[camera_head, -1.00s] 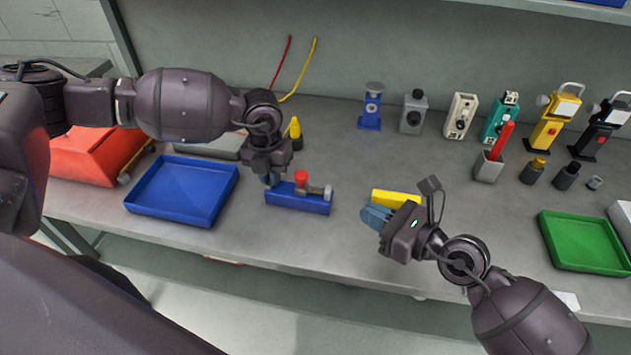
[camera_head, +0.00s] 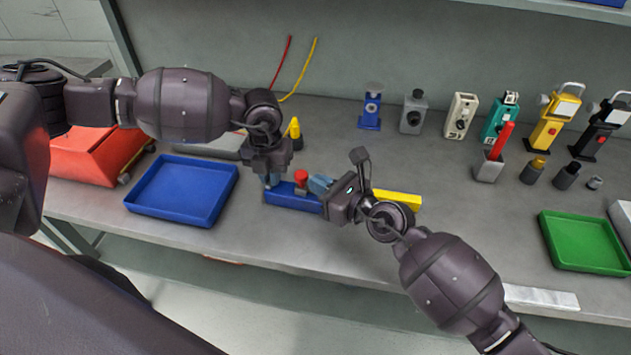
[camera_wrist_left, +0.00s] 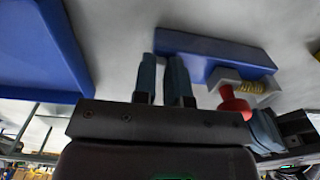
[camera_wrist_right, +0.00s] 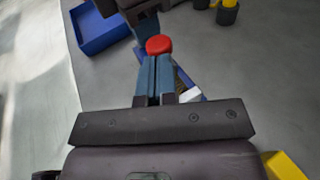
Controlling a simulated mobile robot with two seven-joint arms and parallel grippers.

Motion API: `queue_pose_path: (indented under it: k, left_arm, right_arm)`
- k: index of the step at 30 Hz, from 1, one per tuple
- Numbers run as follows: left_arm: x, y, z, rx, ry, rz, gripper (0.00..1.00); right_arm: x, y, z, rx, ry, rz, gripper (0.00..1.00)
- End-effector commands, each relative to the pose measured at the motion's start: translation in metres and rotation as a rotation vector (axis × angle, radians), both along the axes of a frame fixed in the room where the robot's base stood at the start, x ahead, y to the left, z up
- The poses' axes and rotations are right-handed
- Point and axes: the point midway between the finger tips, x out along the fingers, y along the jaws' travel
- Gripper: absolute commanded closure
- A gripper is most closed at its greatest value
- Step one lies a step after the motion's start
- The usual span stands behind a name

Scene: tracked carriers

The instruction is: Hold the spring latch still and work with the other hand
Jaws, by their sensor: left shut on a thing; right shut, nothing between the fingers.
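The spring latch (camera_head: 287,198) is a blue base with a grey bracket, a spring and a red knob (camera_head: 301,175). It lies near the bench's front edge. My left gripper (camera_head: 271,182) is shut on the left end of the blue base, which also shows in the left wrist view (camera_wrist_left: 215,45). The coil spring (camera_wrist_left: 257,87) shows beside the knob there. My right gripper (camera_head: 318,184) is shut and empty at the latch's right side, close to the knob. In the right wrist view the red knob (camera_wrist_right: 159,45) is just beyond its fingertips; I cannot tell whether they touch.
A blue tray (camera_head: 182,190) stands left of the latch, and a yellow block (camera_head: 400,200) lies behind my right wrist. A green tray (camera_head: 585,242) is at the right. Several devices line the back, including a blue one (camera_head: 371,107).

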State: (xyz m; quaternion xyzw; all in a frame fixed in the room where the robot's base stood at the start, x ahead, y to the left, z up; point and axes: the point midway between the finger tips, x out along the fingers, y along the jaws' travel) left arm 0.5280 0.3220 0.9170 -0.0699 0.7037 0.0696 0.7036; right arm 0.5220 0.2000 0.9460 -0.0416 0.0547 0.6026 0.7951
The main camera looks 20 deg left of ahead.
Motion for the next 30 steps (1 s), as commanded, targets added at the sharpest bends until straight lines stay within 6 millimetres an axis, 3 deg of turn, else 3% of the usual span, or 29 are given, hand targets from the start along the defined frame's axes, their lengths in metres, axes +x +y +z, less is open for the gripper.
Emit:
queue_pose_path:
  k: [6,17,25,30]
  left_arm:
    - [0.000,0.000,0.000,0.000,-0.001,0.001,1.00]
    - [0.000,0.000,0.000,0.000,-0.001,0.001,1.00]
    - [0.000,0.000,0.000,0.000,-0.001,0.000,1.00]
    - [0.000,0.000,0.000,-0.001,-0.001,0.000,1.00]
  right_arm:
    - [0.003,0.011,-0.002,-0.001,0.001,0.000,1.00]
    - [0.003,0.012,-0.002,-0.001,0.000,0.000,1.00]
    - [-0.002,0.035,-0.001,0.001,0.000,0.001,1.00]
    - [-0.002,0.038,-0.002,0.000,0.000,0.001,1.00]
